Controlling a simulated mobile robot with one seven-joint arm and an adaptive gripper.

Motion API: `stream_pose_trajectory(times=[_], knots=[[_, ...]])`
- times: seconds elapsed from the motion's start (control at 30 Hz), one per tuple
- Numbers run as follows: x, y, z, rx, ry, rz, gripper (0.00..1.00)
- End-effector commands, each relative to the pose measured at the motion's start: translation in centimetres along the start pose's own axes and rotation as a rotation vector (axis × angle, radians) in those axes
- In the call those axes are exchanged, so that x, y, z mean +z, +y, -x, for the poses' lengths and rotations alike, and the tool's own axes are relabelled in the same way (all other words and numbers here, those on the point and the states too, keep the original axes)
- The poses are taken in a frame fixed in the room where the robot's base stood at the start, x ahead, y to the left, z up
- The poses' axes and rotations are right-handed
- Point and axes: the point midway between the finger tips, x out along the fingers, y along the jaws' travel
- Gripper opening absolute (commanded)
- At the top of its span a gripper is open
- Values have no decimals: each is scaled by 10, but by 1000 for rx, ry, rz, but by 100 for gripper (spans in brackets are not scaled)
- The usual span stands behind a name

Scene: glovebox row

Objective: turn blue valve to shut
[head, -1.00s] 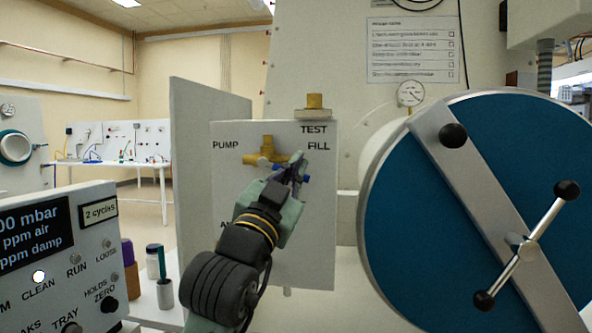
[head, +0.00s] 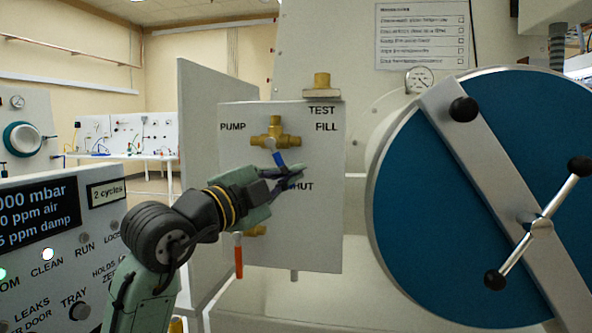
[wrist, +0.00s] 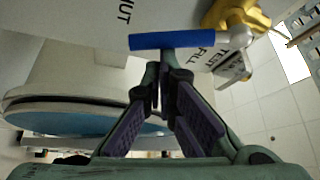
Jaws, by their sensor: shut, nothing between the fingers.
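The blue valve is a brass body (head: 275,132) on a pale panel, with a blue lever handle (head: 279,158). The handle points mostly down, towards the partly covered SHUT label (head: 303,186). PUMP, TEST and FILL labels show left, above and right. In the wrist view the blue handle (wrist: 190,40) runs left from a silver stem by the brass body (wrist: 238,14). My gripper (head: 299,172) is shut and empty, just beside the handle's lower end. In the wrist view its fingertips (wrist: 166,62) are right at the handle; whether they touch it I cannot tell.
A red-handled valve (head: 238,258) sits lower on the panel, partly behind my arm. A large blue round door (head: 450,190) with a bar and crank handle stands close on the right. A control console (head: 50,240) is at the left front. A small gauge (head: 420,79) is above the door.

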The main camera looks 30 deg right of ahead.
Motion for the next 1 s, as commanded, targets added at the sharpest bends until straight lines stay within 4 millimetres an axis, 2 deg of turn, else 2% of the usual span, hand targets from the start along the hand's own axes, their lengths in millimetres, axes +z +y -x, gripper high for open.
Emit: stream_pose_trajectory(times=[0.33, 1.0], knots=[[14, 2, 8, 124, -2, -212, 0], [21, 3, 12, 119, -1, -203, 0]])
